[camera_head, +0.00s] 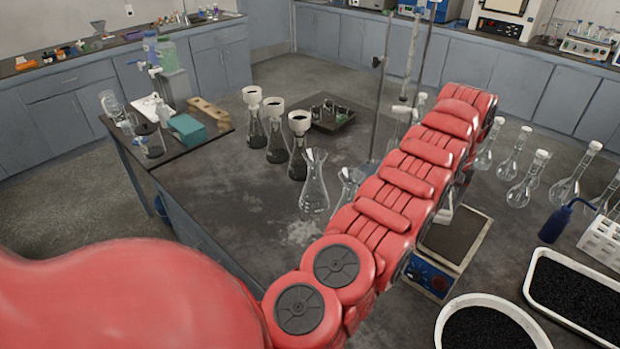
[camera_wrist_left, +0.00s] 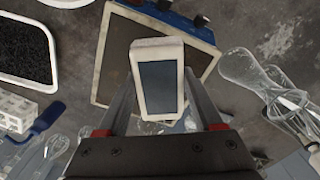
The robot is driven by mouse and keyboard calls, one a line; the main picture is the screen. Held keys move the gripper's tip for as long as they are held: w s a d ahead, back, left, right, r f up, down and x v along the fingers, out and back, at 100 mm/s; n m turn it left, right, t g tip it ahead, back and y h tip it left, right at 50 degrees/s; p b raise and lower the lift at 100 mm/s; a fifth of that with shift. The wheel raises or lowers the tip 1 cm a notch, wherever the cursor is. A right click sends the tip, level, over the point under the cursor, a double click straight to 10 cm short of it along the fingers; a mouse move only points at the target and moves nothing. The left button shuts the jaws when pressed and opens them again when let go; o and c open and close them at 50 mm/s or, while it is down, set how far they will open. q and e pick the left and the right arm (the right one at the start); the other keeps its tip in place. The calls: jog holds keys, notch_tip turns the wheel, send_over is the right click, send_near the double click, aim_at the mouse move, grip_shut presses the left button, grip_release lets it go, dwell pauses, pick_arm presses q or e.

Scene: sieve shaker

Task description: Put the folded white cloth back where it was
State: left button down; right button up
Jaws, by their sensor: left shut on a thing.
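My left gripper (camera_wrist_left: 162,95) is shut on a small white block (camera_wrist_left: 158,43) with a dark grey-blue face, seen between its fingers in the left wrist view. It looks more like a small device than a cloth. Behind it lies the hot plate (camera_wrist_left: 116,45), with a grey top and blue control panel. In the head view my red arm reaches over the bench and hides most of the gripper, above the hot plate (camera_head: 455,238). A white flat thing (camera_head: 146,106), possibly the folded cloth, lies on the bench's far left. My right gripper is not in view.
Dark flasks with white funnels (camera_head: 276,130) and a clear flask (camera_head: 314,185) stand mid-bench. A teal box (camera_head: 187,130) is at the left. Volumetric flasks (camera_head: 523,180), a blue bottle (camera_head: 555,225) and a white tray rim (camera_head: 535,262) are at right. The bench's left front is bare.

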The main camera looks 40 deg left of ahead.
pick_arm(q)
jog(key=shift+s, duration=0.3)
jog(key=shift+w+a+m, duration=0.1)
jog(key=shift+w+m, duration=0.1)
jog(key=shift+m, duration=0.1)
jog(key=shift+s+a+r, duration=0.1)
dwell(0.5)
